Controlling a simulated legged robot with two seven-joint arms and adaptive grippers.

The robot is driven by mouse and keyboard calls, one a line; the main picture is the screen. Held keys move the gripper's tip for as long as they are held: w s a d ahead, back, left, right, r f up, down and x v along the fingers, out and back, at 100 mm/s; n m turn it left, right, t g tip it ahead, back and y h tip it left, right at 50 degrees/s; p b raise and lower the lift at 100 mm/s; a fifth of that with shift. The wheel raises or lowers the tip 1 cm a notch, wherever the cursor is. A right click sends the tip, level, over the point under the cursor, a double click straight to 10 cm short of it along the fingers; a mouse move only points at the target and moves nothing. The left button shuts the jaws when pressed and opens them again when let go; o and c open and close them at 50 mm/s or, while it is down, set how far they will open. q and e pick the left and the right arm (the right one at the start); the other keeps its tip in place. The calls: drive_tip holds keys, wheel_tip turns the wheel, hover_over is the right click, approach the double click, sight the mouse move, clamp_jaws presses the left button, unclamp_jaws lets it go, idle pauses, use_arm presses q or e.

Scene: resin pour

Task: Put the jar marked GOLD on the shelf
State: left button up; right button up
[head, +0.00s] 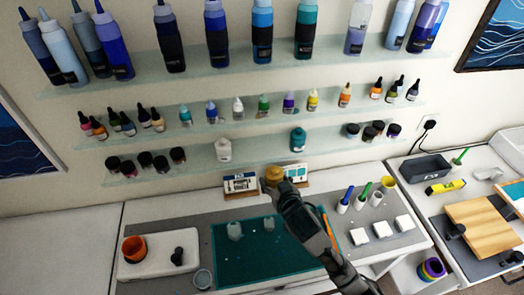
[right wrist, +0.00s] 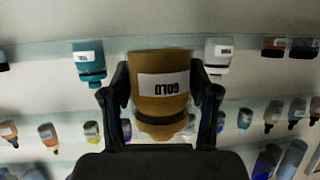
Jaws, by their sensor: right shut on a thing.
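The jar marked GOLD (right wrist: 160,75) is a mustard-brown bottle with a white label. It appears upside down in the right wrist view, as do the other bottles there. My right gripper (right wrist: 162,95) is shut on it, one finger on each side. In the head view the gold jar (head: 272,174) is at the tip of my right gripper (head: 275,184), in front of the wall below the lowest shelf (head: 262,155). That shelf holds a white bottle (head: 223,150) and a teal bottle (head: 298,140), with a gap between them. My left gripper is not in view.
Two higher shelves (head: 150,118) hold small dropper bottles and large squeeze bottles. Dark-lidded jars stand at both ends of the lowest shelf. Below are small cards (head: 240,183), a teal mat (head: 225,265) with clear cups, an orange cup (head: 134,249) and white blocks (head: 382,229).

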drive_tip(key=a+r, duration=0.4)
drive_tip(key=p, duration=0.3)
hover_over(262, 153)
drive_tip(key=shift+f+n+y, duration=0.4)
drive_tip(key=shift+f, duration=0.2)
drive_tip(key=shift+w, duration=0.1)
wheel_tip(262, 153, down, 3)
drive_tip(key=shift+f+p, duration=0.1)
drive_tip(key=shift+p, duration=0.3)
drive_tip(key=shift+f, duration=0.25)
drive_tip(key=o, duration=1.4)
drive_tip(key=shift+o, duration=0.2)
